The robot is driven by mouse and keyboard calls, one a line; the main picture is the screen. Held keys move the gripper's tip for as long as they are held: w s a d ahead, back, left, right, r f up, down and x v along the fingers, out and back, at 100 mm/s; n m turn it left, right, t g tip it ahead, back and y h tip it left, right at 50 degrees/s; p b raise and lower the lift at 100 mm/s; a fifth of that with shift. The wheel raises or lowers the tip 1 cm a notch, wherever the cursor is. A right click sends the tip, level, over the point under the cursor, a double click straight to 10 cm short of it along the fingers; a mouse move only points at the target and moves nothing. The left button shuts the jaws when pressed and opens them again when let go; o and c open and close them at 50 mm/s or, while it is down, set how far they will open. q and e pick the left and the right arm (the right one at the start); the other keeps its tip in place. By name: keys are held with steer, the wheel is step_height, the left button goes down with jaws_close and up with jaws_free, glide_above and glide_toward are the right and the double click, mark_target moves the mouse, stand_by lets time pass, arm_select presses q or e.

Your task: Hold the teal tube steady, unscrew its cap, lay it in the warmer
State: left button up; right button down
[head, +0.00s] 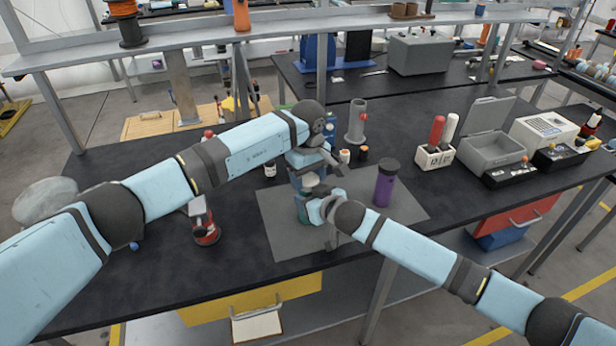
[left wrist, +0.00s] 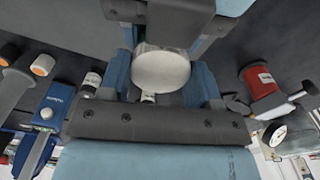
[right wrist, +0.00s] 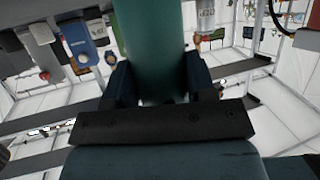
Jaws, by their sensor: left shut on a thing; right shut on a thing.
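The teal tube (right wrist: 150,45) stands between the fingers of my right gripper (right wrist: 152,88), filling the gap in the right wrist view. In the head view the tube (head: 304,213) is mostly hidden behind my grippers above the grey mat. My right gripper (head: 318,208) is shut on its body. My left gripper (head: 312,178) is above it, shut on the pale round cap (left wrist: 162,72), seen end-on in the left wrist view. Whether cap and tube still touch is hidden. A grey box with a raised lid (head: 492,148), possibly the warmer, stands at the right.
A purple bottle with a dark lid (head: 385,187) stands on the grey mat (head: 410,209), right of my grippers. A red device (head: 205,232) stands left. A grey cylinder (head: 357,122) and small bottles are behind.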

arm_select(q)
steer(key=n, duration=0.3)
steer(key=shift+n, duration=0.4)
steer(key=o, duration=1)
